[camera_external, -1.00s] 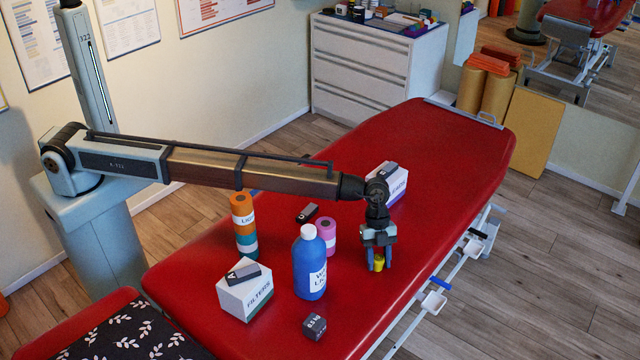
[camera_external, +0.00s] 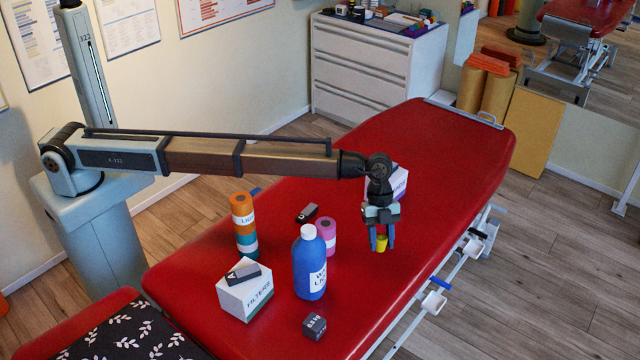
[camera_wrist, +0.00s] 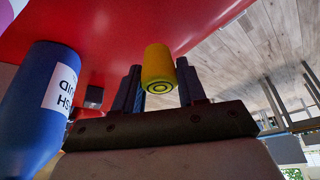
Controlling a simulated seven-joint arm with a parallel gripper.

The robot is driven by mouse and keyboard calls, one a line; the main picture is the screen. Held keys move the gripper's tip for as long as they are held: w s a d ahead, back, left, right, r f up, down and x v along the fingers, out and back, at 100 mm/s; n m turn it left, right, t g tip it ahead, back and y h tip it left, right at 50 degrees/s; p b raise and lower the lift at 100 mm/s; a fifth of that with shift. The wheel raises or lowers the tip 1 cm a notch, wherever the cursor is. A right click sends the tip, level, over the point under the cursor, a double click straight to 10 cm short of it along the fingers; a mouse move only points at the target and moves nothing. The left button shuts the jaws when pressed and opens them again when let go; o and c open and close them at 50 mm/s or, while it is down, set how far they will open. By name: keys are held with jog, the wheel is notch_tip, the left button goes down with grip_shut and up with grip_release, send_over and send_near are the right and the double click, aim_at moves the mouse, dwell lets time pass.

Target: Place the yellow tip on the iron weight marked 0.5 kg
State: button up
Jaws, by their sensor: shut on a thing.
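The yellow tip (camera_external: 381,243) is held between the fingers of my gripper (camera_external: 381,238), above the red table. In the wrist view the yellow tip (camera_wrist: 158,70) shows a ringed end towards the camera, between the two dark fingers (camera_wrist: 160,88). The iron weight (camera_external: 314,326), a small dark block marked 0.5 kg, sits on the table's near part, in front of the blue bottle. My gripper is to the right of and beyond the weight, apart from it. The weight's top looks bare.
A blue bottle (camera_external: 309,264) stands between gripper and weight, to the left; it also shows in the wrist view (camera_wrist: 40,105). A FILTERS box (camera_external: 245,292) with a dark block on it, an orange-teal cylinder (camera_external: 243,222), a pink roll (camera_external: 326,236) and a dark object (camera_external: 306,213) stand further left.

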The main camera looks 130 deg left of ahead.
jog(key=shift+d+r, duration=0.1)
jog(key=shift+r, duration=0.5)
jog(key=w+d+r, duration=0.1)
jog(key=d, duration=0.4)
jog(key=w+d+m, duration=0.1)
jog(key=w+d, duration=0.1)
jog(key=d, duration=0.3)
jog(key=w+d+r+m, duration=0.1)
jog(key=w+d, duration=0.1)
jog(key=d, duration=0.3)
jog(key=shift+w+d+r+g+h, duration=0.1)
jog(key=shift+r+g+h, duration=0.2)
jog(key=shift+r, duration=0.05)
notch_tip(320, 180, up, 3)
jog(key=n+t+y, duration=0.1)
jog(key=n+y, duration=0.4)
jog(key=n, duration=0.7)
send_over(321, 324)
jog(key=s, duration=0.2)
jog(key=shift+w+d+r, duration=0.15)
jog(key=shift+w, duration=0.05)
jog(key=shift+n, duration=0.4)
jog(key=shift+f, duration=5)
jog(key=shift+c, duration=0.2)
jog(key=shift+f, duration=0.1)
